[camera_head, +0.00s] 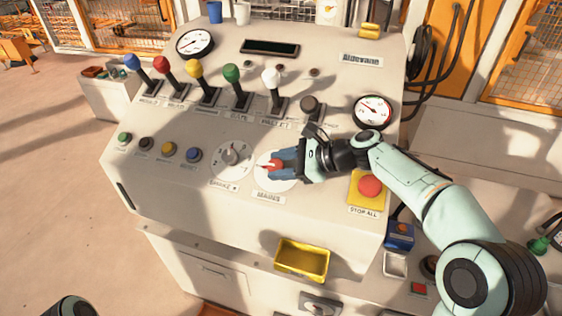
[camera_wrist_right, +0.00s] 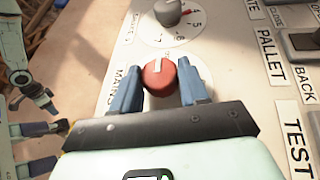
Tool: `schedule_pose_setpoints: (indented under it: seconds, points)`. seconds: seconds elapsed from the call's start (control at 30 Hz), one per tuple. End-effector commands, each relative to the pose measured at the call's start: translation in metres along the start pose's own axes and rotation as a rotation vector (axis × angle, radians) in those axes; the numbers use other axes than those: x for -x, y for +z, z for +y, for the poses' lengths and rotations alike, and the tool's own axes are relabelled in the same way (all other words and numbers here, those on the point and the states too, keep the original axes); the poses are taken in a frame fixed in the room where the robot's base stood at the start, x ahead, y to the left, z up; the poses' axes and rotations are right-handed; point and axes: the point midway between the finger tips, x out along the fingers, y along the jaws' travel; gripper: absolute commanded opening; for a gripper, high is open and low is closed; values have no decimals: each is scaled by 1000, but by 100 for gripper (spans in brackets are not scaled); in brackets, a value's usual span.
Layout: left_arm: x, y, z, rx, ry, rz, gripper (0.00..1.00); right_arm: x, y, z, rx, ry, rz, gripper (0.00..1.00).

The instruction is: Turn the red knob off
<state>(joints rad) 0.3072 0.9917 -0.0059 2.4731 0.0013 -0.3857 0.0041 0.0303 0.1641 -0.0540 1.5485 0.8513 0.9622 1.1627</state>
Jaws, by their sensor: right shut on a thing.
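The red knob (camera_head: 267,165) sits on a round white dial on the sloped panel, above the label MAINS. My right gripper (camera_head: 274,166) reaches in from the right and is shut on it. In the right wrist view the red knob (camera_wrist_right: 159,77) lies between the two blue fingers of my right gripper (camera_wrist_right: 160,84), its white pointer line facing up, away from the palm. The fingers and palm hide part of the dial. My left gripper (camera_wrist_right: 48,146) shows at the left edge of the right wrist view, its fingers apart and empty.
A grey selector knob (camera_head: 232,154) is just left of the red knob. A red stop button on a yellow base (camera_head: 369,187) is to its right. Several coloured levers (camera_head: 200,83) stand farther back. A yellow tray (camera_head: 302,260) is below the panel's front edge.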

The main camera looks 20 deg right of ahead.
Motion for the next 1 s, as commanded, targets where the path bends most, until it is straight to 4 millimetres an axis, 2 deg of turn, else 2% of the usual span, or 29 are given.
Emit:
schedule_pose_setpoints:
  seconds: [0.23,0.27,0.3,0.33,0.6,0.73,0.87,1.0]
  points:
    - [-1,1,0,0,0,-1,43,-1,-1,2,2,6,2,13]
    - [-1,1,0,0,0,-1,43,-1,-1,2,2,6,2,47]
    - [-1,0,0,0,0,-1,43,-1,-1,2,2,6,2,60]
    - [-1,0,0,0,0,-1,43,-1,-1,2,2,6,2,68]
    - [0,0,0,0,0,-1,43,0,0,1,1,2,1,68]
    - [2,-2,2,-1,1,2,43,3,7,-2,4,0,-1,68]
    - [10,-7,6,-3,3,9,43,13,26,-10,8,-1,-2,68]
    - [23,-17,14,-8,8,22,43,29,56,-23,10,-3,-3,68]
